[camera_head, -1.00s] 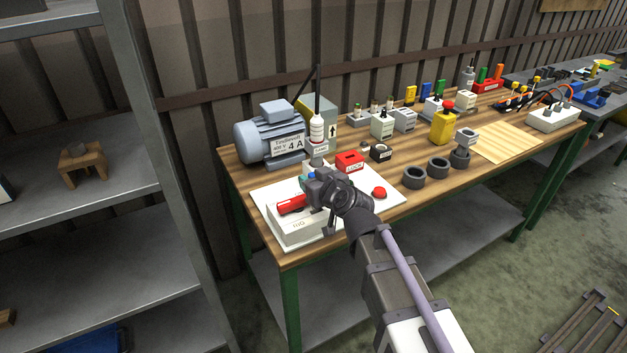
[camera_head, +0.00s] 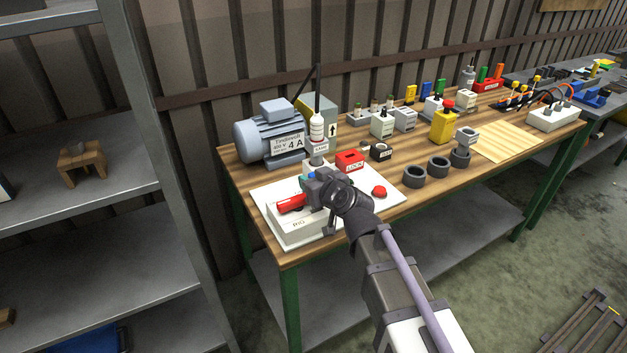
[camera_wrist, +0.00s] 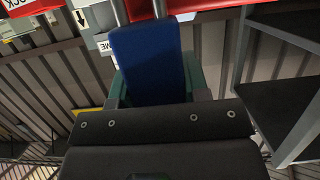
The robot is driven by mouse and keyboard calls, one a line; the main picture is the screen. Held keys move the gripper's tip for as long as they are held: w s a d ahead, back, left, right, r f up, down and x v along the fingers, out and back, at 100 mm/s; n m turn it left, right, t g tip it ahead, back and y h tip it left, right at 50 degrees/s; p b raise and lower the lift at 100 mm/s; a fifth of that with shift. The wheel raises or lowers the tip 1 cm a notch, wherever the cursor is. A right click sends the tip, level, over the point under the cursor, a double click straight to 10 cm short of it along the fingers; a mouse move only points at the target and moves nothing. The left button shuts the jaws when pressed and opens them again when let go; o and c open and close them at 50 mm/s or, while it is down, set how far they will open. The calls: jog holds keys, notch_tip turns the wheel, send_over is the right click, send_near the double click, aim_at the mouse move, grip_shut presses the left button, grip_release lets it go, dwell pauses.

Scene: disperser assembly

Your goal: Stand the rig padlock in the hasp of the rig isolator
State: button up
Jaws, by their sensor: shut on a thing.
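The rig isolator (camera_head: 297,228) is a white box marked RIG with a red handle (camera_head: 291,203), on a white board at the table's near left corner. My gripper (camera_head: 312,186) is over the back right of this box. In the wrist view my gripper (camera_wrist: 156,85) is shut on the blue padlock (camera_wrist: 150,62), with green pads at its sides. Grey shackle legs run from the padlock toward a red part at the top edge. In the head view my gripper hides most of the padlock and the hasp. I cannot tell whether the shackle is in the hasp.
A red LOCK block (camera_head: 349,161) and a red button (camera_head: 379,192) are close to the right. Dark rings (camera_head: 414,178) lie farther right. Bare wood shows between them.

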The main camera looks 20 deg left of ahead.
jog(key=shift+f+b, duration=1.15)
jog(key=shift+f, duration=0.1)
jog(key=o, duration=1.1)
jog(key=shift+r, duration=0.1)
jog(key=p+v, duration=0.3)
jog(key=v, duration=0.7)
jog(key=shift+s+d+r, duration=0.15)
jog(key=shift+s+d, duration=0.05)
jog(key=shift+d, duration=0.1)
